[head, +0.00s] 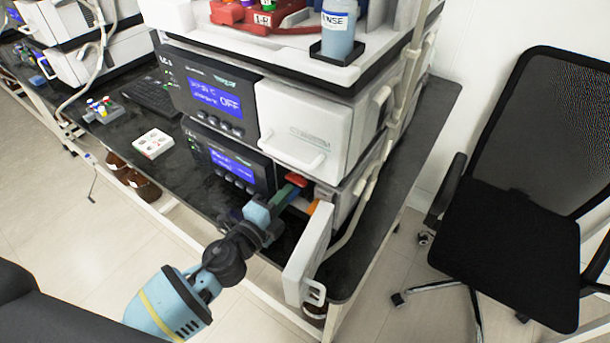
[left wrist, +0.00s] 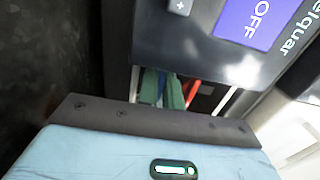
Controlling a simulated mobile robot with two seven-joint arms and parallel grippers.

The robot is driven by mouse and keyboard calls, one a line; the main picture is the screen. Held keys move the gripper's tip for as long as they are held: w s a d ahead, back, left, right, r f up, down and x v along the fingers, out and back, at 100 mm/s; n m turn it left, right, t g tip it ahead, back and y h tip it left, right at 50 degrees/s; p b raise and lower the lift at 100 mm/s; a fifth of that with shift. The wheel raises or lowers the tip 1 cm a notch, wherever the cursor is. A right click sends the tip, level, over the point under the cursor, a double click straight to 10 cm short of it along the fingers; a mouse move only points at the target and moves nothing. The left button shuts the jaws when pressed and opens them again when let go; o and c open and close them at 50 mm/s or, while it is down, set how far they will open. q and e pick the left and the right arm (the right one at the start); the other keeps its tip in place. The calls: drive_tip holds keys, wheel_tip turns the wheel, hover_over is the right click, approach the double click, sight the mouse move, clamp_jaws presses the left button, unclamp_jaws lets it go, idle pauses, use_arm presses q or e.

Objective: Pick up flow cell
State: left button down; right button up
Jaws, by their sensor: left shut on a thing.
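My left gripper (head: 285,196) reaches into the open compartment of the lower instrument module (head: 228,163) and is shut on the flow cell, which is mostly hidden. A green piece (head: 281,199) shows at the fingers, and a red piece (head: 296,180) lies just beyond it. I cannot tell which coloured part belongs to the flow cell. In the left wrist view, green (left wrist: 175,92) and red (left wrist: 192,94) strips show inside the opening, past the dark edge of my gripper. My right gripper is not in view.
The compartment's white door (head: 308,255) stands open close to the right of my gripper. The upper module's white door (head: 305,125) is shut. A blue bottle (head: 338,35) stands on top. An office chair (head: 510,220) is at the right; the dark bench (head: 375,215) is clear there.

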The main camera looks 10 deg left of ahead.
use_arm(q)
drive_tip(key=shift+r, duration=0.2)
drive_tip(key=shift+r, duration=0.2)
drive_tip(key=b+v, duration=0.3)
drive_tip(key=v, duration=1.5)
drive_tip(key=shift+b, duration=0.35)
